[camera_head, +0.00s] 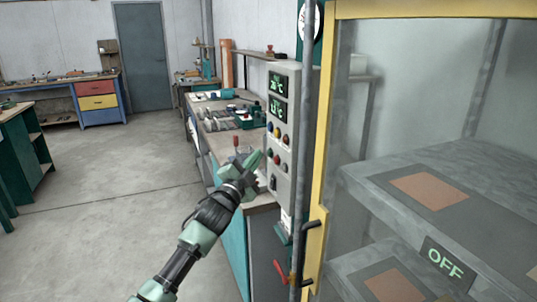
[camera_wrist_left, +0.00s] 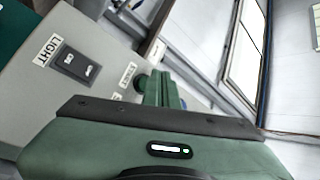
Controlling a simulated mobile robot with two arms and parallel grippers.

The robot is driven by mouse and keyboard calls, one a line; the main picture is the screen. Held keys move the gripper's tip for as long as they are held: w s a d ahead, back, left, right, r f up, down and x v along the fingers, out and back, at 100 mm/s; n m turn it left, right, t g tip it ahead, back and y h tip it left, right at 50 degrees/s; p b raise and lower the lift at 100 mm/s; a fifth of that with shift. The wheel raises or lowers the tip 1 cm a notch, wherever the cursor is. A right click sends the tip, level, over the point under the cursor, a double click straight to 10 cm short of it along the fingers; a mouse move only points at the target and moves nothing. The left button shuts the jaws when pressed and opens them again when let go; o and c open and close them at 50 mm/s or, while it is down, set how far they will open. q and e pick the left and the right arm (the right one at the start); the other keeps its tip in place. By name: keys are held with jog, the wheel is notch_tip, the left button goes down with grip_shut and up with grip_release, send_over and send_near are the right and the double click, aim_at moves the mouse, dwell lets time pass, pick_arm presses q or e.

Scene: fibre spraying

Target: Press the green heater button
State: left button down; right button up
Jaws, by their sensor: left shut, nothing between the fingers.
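The grey control panel (camera_head: 283,120) stands upright beside the yellow-framed glass cabinet, with two green-lit displays and several coloured buttons. A small green button (camera_head: 270,153) is in its lower button row, just by my fingertips. My left gripper (camera_head: 260,160) is shut and empty, its tips close to the panel's left side. In the left wrist view the green fingers (camera_wrist_left: 165,90) point past the panel face. A round green button (camera_wrist_left: 140,83) shows beside them, partly covered. I cannot tell whether the fingers touch it. My right gripper is out of view.
The glass cabinet (camera_head: 324,140) fills the right side, with an OFF sign (camera_head: 446,262) inside. A workbench (camera_head: 232,125) with tools is behind my gripper. A LIGHT switch (camera_wrist_left: 77,65) is on the panel. The floor at left is clear.

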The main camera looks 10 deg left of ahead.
pick_arm(q)
jog(key=shift+d, duration=0.1)
jog(key=shift+w+d, duration=0.25)
jog(key=shift+w+d+b, duration=0.2)
jog(key=shift+d+b, duration=0.1)
jog(key=shift+d, duration=0.05)
dwell(0.9)
jog(key=shift+a, duration=0.15)
jog(key=shift+s+a+p, duration=0.5)
jog(key=shift+p, duration=0.05)
jog(key=s+a, duration=0.1)
jog(key=a+p, duration=0.1)
jog(key=s+a+p, duration=0.1)
jog(key=a, duration=0.1)
jog(key=shift+s+a, duration=0.1)
jog(key=shift+s, duration=0.25)
